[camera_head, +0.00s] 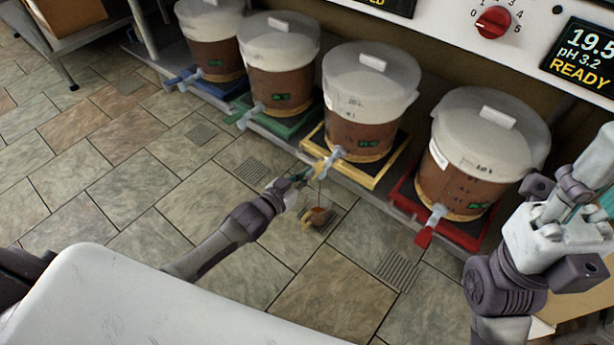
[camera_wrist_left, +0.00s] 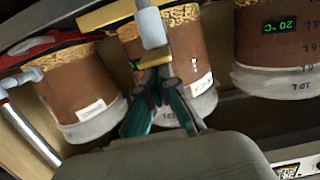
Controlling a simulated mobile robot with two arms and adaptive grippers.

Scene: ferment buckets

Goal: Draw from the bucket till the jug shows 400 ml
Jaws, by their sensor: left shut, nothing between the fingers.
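The brown bucket with a white lid (camera_head: 367,85) stands on the yellow tray (camera_head: 372,177). Its pale tap has a yellow lever (camera_head: 327,165), and a thin brown stream falls from it. My left gripper (camera_head: 303,176) is shut and empty, close beside the tap lever; contact cannot be told. In the left wrist view its teal fingers (camera_wrist_left: 163,92) point at the yellow lever (camera_wrist_left: 155,62). My right gripper (camera_head: 590,185) is raised at the right, its fingers partly cut off.
Similar buckets stand on the blue tray (camera_head: 213,87), the green tray (camera_head: 287,127) and the red tray (camera_head: 446,222), each with a tap. A panel with a red knob (camera_head: 493,22) and a display (camera_head: 585,57) is above. Tiled floor in front is mostly clear.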

